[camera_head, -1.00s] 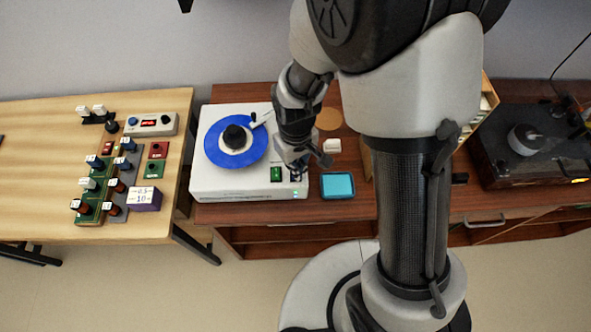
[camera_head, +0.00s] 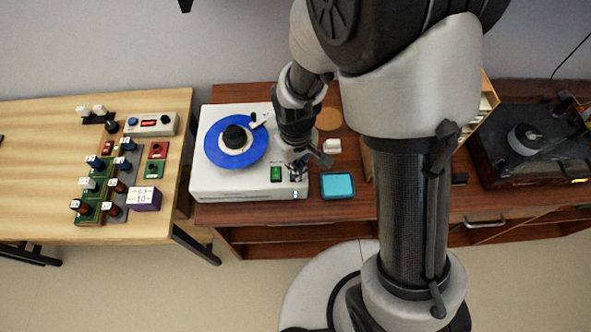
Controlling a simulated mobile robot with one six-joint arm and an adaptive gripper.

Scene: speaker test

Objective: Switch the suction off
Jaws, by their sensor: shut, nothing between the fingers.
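A white machine (camera_head: 225,184) stands on the brown cabinet. A blue disc (camera_head: 215,147) with a black centre knob (camera_head: 235,137) lies on its top. A green switch (camera_head: 276,174) sits near the machine's front right. A small dark switch area (camera_head: 296,177) is to its right, partly hidden by my gripper. A small light (camera_head: 295,195) shows on the front face below. My gripper (camera_head: 299,167) is shut and empty, pointing down over the machine's right front corner. I cannot tell whether it touches a switch, nor which switch controls the suction.
A teal tray (camera_head: 338,185) and a small white block (camera_head: 332,145) lie just right of the machine. A pale arm (camera_head: 259,121) reaches over the disc. A wooden table (camera_head: 35,165) with several circuit modules is at left. A dark turntable (camera_head: 526,139) is at right.

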